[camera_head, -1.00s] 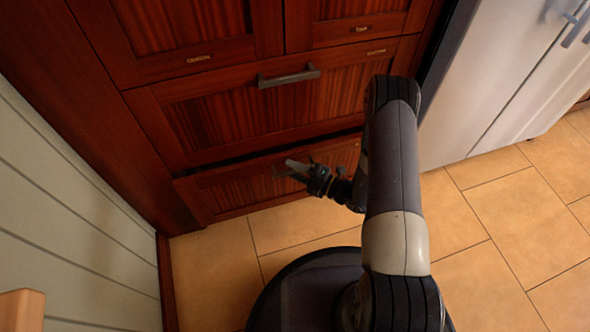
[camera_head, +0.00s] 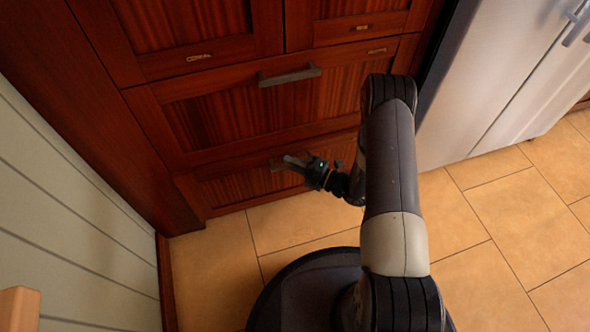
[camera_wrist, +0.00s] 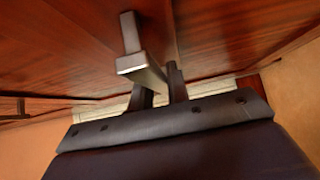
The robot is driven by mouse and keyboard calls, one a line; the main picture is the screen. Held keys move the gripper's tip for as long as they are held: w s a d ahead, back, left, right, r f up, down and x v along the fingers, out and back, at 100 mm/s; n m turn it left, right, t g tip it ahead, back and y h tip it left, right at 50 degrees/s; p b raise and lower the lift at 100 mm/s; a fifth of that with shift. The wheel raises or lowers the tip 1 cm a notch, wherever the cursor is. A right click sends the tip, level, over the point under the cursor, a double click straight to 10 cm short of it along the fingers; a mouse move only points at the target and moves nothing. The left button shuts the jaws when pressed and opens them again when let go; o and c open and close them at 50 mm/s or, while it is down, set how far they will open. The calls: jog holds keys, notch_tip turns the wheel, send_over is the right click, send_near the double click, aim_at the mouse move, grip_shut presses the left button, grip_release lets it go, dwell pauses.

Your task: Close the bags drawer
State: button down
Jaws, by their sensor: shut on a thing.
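The bottom drawer (camera_head: 235,188) is dark red-brown wood. I can read no label on it. Its front now looks about level with the cabinet, with only a thin dark line along its top edge. Its grey bar handle (camera_wrist: 140,65) stands out from the wood in the wrist view. In the wrist view the fingers (camera_wrist: 160,88) are shut on the handle's near end. The fingertips are partly hidden by the handle.
A wider drawer (camera_head: 200,120) with a grey handle (camera_head: 289,76) sits above and looks closed. Labelled fronts (camera_head: 190,25) are higher up. A white fridge (camera_head: 480,90) stands right. A panelled wall (camera_head: 60,200) is left. The tiled floor (camera_head: 205,265) is clear.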

jog(key=shift+w+a, duration=0.2)
jog(key=shift+w, duration=0.75)
jog(key=c, duration=1.4)
grip_release()
jog(key=shift+a, duration=0.1)
jog(key=shift+o, duration=0.2)
jog(key=p+v, duration=0.2)
jog(key=v, duration=0.8)
jog(key=shift+s+d, duration=0.15)
jog(key=shift+d, duration=0.25)
